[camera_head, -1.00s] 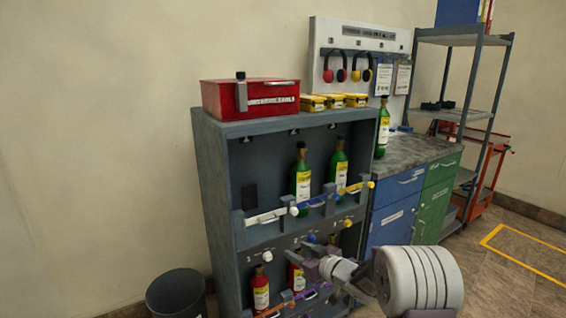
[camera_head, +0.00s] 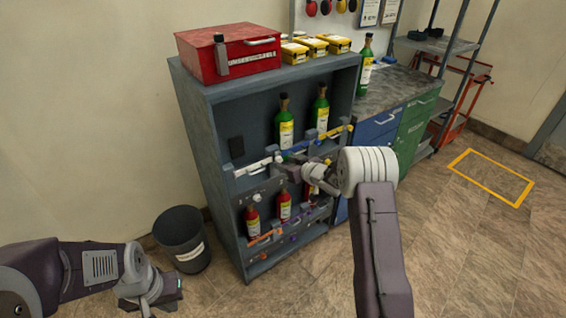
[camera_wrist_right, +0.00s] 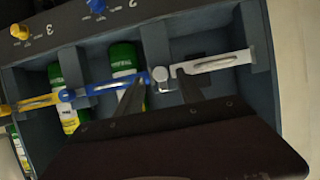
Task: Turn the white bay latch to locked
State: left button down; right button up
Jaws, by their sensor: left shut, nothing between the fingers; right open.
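The white bay latch (camera_head: 254,166) is a pale bar lying roughly level across the front of the upper left bay of the grey cabinet (camera_head: 206,150). In the right wrist view, the white latch (camera_wrist_right: 222,63) runs to the right from its pale knob end (camera_wrist_right: 163,80). My right gripper (camera_wrist_right: 162,88) is open, its two dark fingers on either side of that knob; contact cannot be told. In the head view, my right gripper (camera_head: 283,166) is at the latch's right end, partly hiding it. My left gripper (camera_head: 172,290) is shut and empty at lower left, far from the latch.
A blue latch (camera_wrist_right: 108,86) lies close beside the white knob, and a yellow latch (camera_wrist_right: 38,103) is further left. Green bottles (camera_head: 284,125) stand behind the latches. Red bottles (camera_head: 253,221) stand below. A dark bin (camera_head: 181,240) stands left of the cabinet.

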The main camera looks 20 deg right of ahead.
aim_at(278, 158)
jog(key=shift+x, duration=1.2)
